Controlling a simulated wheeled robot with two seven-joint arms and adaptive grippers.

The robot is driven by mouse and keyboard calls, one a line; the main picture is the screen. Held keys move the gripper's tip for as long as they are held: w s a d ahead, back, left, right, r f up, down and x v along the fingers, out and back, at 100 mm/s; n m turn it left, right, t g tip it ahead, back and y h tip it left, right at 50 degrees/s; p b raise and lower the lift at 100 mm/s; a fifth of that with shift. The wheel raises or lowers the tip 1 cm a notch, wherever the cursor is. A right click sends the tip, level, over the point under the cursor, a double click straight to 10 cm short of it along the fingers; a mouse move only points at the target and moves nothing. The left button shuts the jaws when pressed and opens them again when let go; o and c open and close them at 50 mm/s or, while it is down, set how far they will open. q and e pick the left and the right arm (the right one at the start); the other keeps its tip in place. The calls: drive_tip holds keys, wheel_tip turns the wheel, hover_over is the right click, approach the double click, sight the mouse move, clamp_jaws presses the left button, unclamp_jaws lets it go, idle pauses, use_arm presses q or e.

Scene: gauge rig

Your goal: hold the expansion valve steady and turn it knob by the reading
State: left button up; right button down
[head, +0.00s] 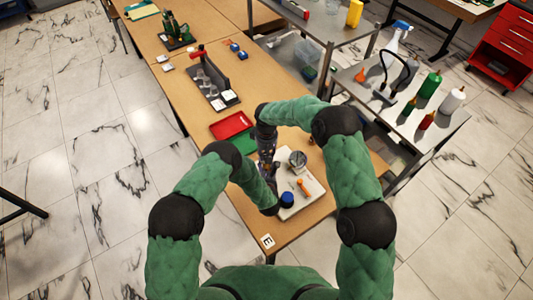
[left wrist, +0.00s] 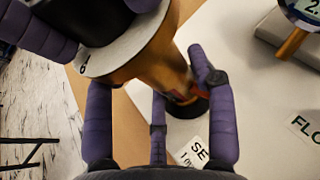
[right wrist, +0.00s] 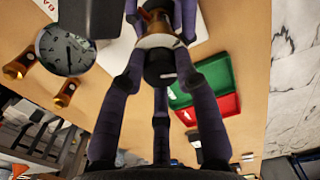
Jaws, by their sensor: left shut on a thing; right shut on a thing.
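The brass expansion valve (left wrist: 160,72) shows large in the left wrist view, its dark foot at the lower end over the white board. My left gripper (left wrist: 160,88) is shut on the valve body, its purple fingers around it. A white marked collar (left wrist: 128,50) sits between the body and the black knob (right wrist: 158,72). My right gripper (right wrist: 158,62) is shut on that knob from the other side. The round gauge (right wrist: 68,48) beside the valve has a white dial and dark needle; its reading is too small to tell. In the head view my arms and grippers largely hide the valve.
The white board (head: 313,190) carries a blue-topped part (head: 287,199) and an orange-brown piece (head: 303,187). Red (head: 231,125) and green (head: 244,142) trays lie just beyond. A rack (head: 215,85) stands farther back. A metal table (head: 440,125) with bottles is at right.

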drive_tip(key=shift+n, duration=1.1)
drive_tip(key=c, duration=0.9)
unclamp_jaws()
wheel_tip(320, 180, up, 12)
